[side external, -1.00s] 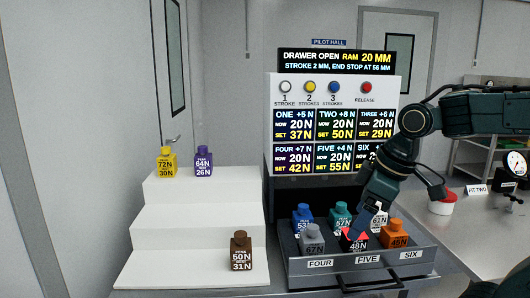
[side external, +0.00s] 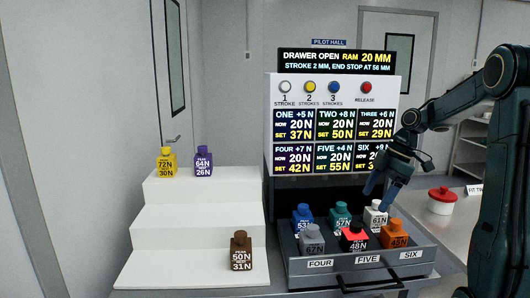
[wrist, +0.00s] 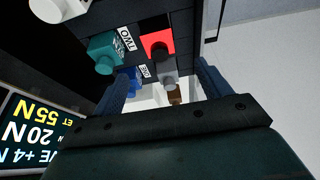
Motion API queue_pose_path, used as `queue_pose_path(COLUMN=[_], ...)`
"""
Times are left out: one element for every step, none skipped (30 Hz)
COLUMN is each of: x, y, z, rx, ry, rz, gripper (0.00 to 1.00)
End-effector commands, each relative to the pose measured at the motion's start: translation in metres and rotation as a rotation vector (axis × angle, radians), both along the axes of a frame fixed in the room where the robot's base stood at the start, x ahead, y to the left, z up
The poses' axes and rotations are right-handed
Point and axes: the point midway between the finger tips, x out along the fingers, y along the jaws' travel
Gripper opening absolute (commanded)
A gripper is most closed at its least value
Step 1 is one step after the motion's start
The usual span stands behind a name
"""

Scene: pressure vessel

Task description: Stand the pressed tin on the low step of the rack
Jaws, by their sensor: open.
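The rack (side external: 195,222) is white with three steps, at the left of the side view. A brown tin (side external: 241,252) stands on its low step; a yellow tin (side external: 166,163) and a purple tin (side external: 203,163) stand on the top step. A black tin with a red top (side external: 354,238) stands in the open drawer; it also shows in the wrist view (wrist: 157,40). I cannot tell which tin the task calls pressed. My gripper (side external: 380,188) is open and empty above the drawer's back right. Its fingers also show in the wrist view (wrist: 160,90).
The drawer (side external: 340,277) also holds blue (side external: 302,219), teal (side external: 342,216), white (side external: 376,214), grey (side external: 312,240) and orange (side external: 396,235) tins. The press panel (side external: 335,130) rises behind it. A red button (side external: 441,194) is at right. The low step is clear left of the brown tin.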

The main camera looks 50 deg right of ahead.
Motion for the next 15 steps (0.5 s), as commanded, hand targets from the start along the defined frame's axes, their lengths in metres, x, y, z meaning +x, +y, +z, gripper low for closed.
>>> queue_pose_path(x=[-0.001,-0.002,-0.002,-0.002,-0.002,-0.002,-0.002,-0.002,-0.001,-0.001,0.000,0.001,0.002,0.002,0.004], y=[-0.004,-0.005,-0.005,-0.005,-0.005,-0.005,-0.005,-0.005,-0.004,-0.004,-0.003,-0.002,-0.001,0.000,0.001], z=[-0.001,-0.001,-0.002,-0.002,-0.002,-0.002,-0.002,-0.002,-0.003,-0.005,-0.006,-0.009,-0.011,-0.014,-0.018], rx=[0.002,0.002,0.003,0.003,0.003,0.003,0.003,0.003,0.004,0.004,0.005,0.006,0.006,0.006,0.007], ry=[-0.004,-0.005,-0.006,-0.007,-0.007,-0.007,-0.007,-0.007,-0.006,-0.006,-0.006,-0.007,-0.007,-0.006,-0.005], rz=[0.006,0.009,0.011,0.013,0.013,0.013,0.013,0.013,0.012,0.012,0.012,0.013,0.014,0.013,0.012], gripper=[0.76,0.76,0.76,0.76,0.76,0.76,0.76,0.76,0.76,0.76,0.76,0.76,0.76,0.76,0.76])
